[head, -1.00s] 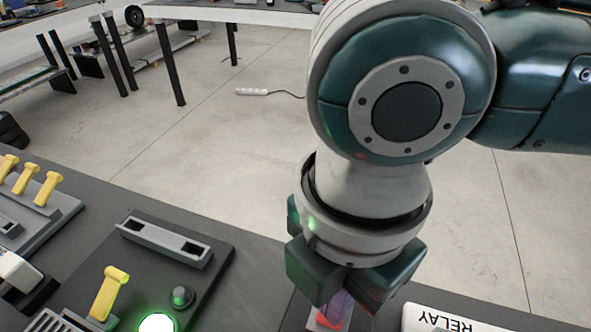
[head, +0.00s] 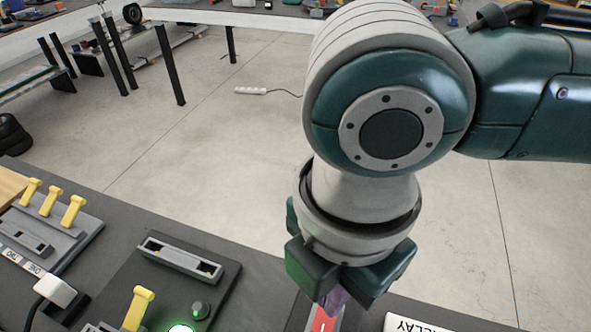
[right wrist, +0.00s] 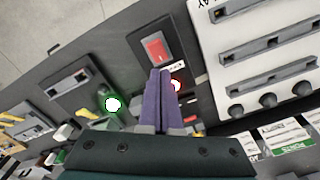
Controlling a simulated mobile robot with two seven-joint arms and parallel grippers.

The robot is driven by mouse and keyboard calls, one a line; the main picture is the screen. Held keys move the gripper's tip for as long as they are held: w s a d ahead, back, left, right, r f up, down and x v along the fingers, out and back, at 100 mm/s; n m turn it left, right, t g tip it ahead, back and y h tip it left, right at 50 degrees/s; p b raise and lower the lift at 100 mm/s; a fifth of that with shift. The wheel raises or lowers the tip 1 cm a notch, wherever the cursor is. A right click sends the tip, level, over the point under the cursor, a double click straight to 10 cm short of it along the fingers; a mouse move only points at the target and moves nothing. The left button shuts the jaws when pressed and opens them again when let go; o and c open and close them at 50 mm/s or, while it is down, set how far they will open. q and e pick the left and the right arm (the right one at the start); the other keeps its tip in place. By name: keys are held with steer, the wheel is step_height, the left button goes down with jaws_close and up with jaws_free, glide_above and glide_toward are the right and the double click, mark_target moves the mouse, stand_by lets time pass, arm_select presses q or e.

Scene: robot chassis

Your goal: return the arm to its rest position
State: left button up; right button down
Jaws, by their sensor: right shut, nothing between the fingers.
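My right arm, green and grey, reaches in from the right in the head view. Its right gripper (head: 333,300) points down over the dark panel (head: 262,270). In the right wrist view its two purple fingers (right wrist: 160,74) are together with nothing between them. A red rocker switch (right wrist: 155,46) lies just past the fingertips in that view; part of a red switch (head: 323,320) also shows beneath the gripper in the head view. I cannot tell whether the fingers touch anything. My left gripper is not in view.
Yellow levers (head: 50,202) and a green-lit button (right wrist: 112,104) stand on the panel. A white RELAY plate (right wrist: 243,60) lies to the right. A white plug (head: 55,290) with a cable is at the left. Open floor (head: 200,150) lies beyond, with a power strip (head: 251,91).

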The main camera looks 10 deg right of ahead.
steer(key=shift+r, duration=0.1)
stand_by(0.3)
steer(key=s+a+r+m+t+y+p, duration=0.1)
steer(key=s+a+r+m+y+p, duration=0.3)
steer(key=a+r+m, duration=0.3)
steer(key=s+d+r+m+t+h+p, duration=0.1)
steer(key=s+d+r+m+h+p, duration=0.15)
steer(key=d+m, duration=0.55)
steer(key=s+d+r+m+t+h+p, duration=0.25)
steer(key=d+m, duration=0.35)
steer(key=d, duration=0.4)
step_height(320, 180, up, 36)
steer(key=y+p, duration=0.1)
steer(key=p, duration=3.5)
steer(key=shift+w+a+g, duration=0.25)
steer(key=shift+w+g, duration=0.2)
